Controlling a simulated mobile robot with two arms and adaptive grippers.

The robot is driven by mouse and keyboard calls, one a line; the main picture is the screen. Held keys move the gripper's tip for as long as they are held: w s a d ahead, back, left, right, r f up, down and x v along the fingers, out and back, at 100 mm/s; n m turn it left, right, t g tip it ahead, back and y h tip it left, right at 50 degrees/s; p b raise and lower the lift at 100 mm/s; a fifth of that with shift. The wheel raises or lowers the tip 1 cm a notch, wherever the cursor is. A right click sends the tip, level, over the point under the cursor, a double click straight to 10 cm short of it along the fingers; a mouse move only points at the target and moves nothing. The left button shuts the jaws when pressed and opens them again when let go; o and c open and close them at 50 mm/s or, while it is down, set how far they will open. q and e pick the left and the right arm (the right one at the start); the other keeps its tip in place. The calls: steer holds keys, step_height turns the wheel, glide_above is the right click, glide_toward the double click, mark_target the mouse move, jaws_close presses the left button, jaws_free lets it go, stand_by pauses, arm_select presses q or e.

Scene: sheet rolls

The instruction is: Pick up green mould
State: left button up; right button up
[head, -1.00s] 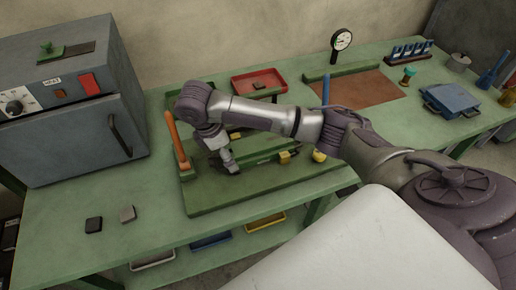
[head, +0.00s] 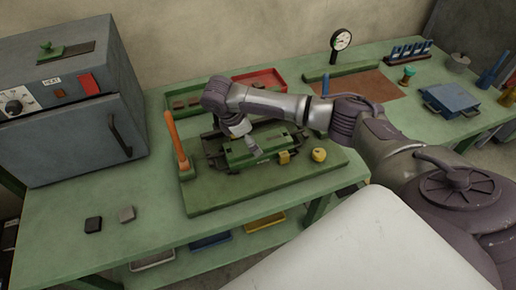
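The green mould (head: 270,144) is a long green block in a dark frame on the green board (head: 215,200) in the middle of the bench. My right arm reaches over it from the right. My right gripper (head: 254,150) points down at the left half of the mould, with its grey fingers at or against it. The finger gap is not clear from this angle, so I cannot tell whether it is shut on the mould. My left gripper is not in view.
An orange-handled tool (head: 176,140) stands upright at the board's left. A yellow knob (head: 319,155) sits to the right of the mould. A grey oven (head: 70,130) stands at left. Green (head: 180,104) and red (head: 262,77) trays lie behind. The front left bench holds two small blocks.

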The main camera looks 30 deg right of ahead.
steer(key=x, duration=0.4)
steer(key=shift+d+f+p, duration=0.15)
steer(key=shift+f+p, duration=0.05)
steer(key=shift+p, duration=0.15)
steer(key=c, duration=1.4)
steer(key=shift+w+r, duration=0.2)
steer(key=shift+c, duration=0.5)
